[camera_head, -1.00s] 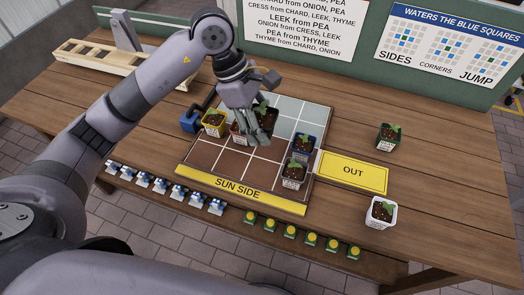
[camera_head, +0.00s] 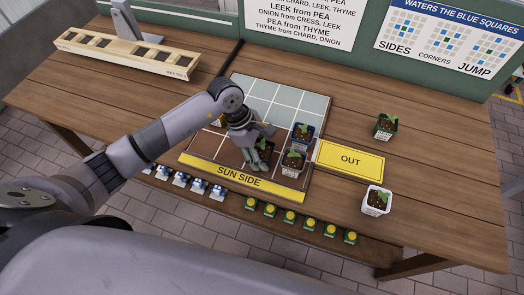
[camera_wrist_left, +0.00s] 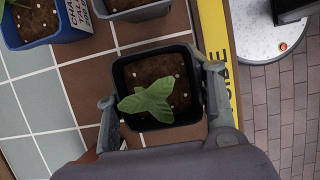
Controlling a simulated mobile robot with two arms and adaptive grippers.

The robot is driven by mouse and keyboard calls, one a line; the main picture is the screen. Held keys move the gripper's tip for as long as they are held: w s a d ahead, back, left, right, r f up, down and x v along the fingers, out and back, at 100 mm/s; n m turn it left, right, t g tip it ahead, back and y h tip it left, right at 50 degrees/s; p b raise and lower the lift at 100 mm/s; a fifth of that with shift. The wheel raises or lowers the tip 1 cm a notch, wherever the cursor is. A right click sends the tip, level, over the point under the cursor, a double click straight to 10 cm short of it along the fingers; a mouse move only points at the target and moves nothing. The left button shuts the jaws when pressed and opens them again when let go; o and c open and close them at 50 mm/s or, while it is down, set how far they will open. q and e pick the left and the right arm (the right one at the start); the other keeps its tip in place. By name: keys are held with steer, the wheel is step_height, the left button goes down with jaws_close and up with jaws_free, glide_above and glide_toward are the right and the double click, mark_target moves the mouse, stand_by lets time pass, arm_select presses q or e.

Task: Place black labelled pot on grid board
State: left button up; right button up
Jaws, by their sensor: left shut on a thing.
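My left gripper (camera_head: 255,158) is shut on a black pot (camera_head: 265,150) with a green seedling, over the brown front part of the grid board (camera_head: 206,146). In the left wrist view, the black pot (camera_wrist_left: 122,75) sits between the two fingers of the gripper (camera_wrist_left: 163,97), soil and leaves facing the camera. Its label is not visible. I cannot tell whether its base touches the board. A grey labelled pot (camera_head: 292,160) and a blue labelled pot (camera_head: 301,134) stand just to its right on the board. My right gripper is out of view.
A yellow OUT plate (camera_head: 350,161) lies right of the board. A dark green pot (camera_head: 385,127) and a white pot (camera_head: 376,201) stand on the table. A yellow pot (camera_head: 221,121) is mostly hidden behind my arm. A wooden rack (camera_head: 128,54) lies at the back left.

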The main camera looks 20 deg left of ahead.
arm_select(q)
steer(key=o, duration=0.8)
steer(key=shift+f, duration=0.1)
steer(key=shift+c, duration=0.2)
steer(key=o, duration=0.5)
steer(key=shift+r, duration=0.2)
steer(key=shift+w+a+r, duration=0.1)
steer(key=shift+a+r, duration=0.05)
steer(key=shift+r, duration=0.05)
steer(key=b+v, duration=0.3)
steer(key=v, duration=0.8)
steer(key=shift+r, duration=0.3)
